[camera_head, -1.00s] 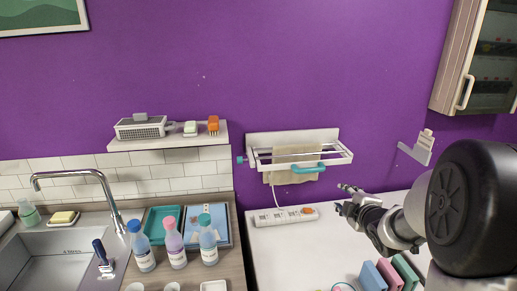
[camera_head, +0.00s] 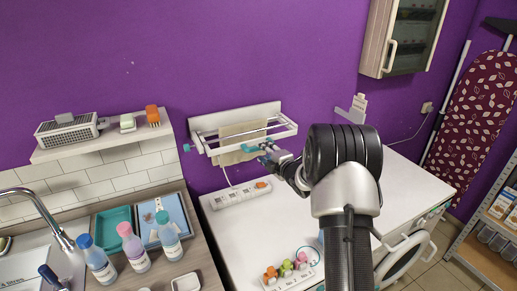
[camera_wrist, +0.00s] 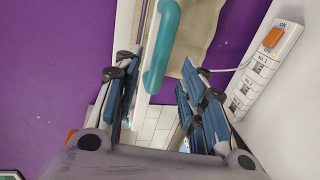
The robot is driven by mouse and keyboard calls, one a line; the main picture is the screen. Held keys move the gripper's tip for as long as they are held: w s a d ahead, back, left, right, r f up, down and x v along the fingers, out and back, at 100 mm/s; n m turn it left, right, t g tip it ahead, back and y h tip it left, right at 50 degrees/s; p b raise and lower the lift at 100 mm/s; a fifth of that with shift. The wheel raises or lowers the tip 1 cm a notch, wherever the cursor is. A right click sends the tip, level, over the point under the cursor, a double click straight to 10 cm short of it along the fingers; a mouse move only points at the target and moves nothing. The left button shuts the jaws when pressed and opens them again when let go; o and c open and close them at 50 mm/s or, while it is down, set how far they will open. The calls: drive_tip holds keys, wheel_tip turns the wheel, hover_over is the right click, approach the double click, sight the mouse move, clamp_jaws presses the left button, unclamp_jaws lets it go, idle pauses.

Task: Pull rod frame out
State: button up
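The rod frame (camera_head: 244,139) is a white wall-mounted rack with rails and a beige cloth (camera_head: 238,154) hanging on it. Its teal handle shows in the wrist view (camera_wrist: 164,40), with its lower end between my fingertips. My gripper (camera_head: 271,151) is at the right front of the rack in the head view. In the wrist view my gripper (camera_wrist: 162,82) is open, one blue-padded finger on each side of the handle, with visible gaps. My gripper hides part of the handle in the head view.
A white power strip (camera_head: 241,193) with an orange switch lies below the rack on the white counter (camera_head: 230,235). Bottles (camera_head: 131,246) and trays stand at left. A shelf (camera_head: 105,142) is up left, a wall cabinet (camera_head: 403,38) up right. Free room lies before the rack.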

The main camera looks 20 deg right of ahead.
drive_tip(key=x, duration=0.6)
clamp_jaws()
idle(0.4)
idle(0.4)
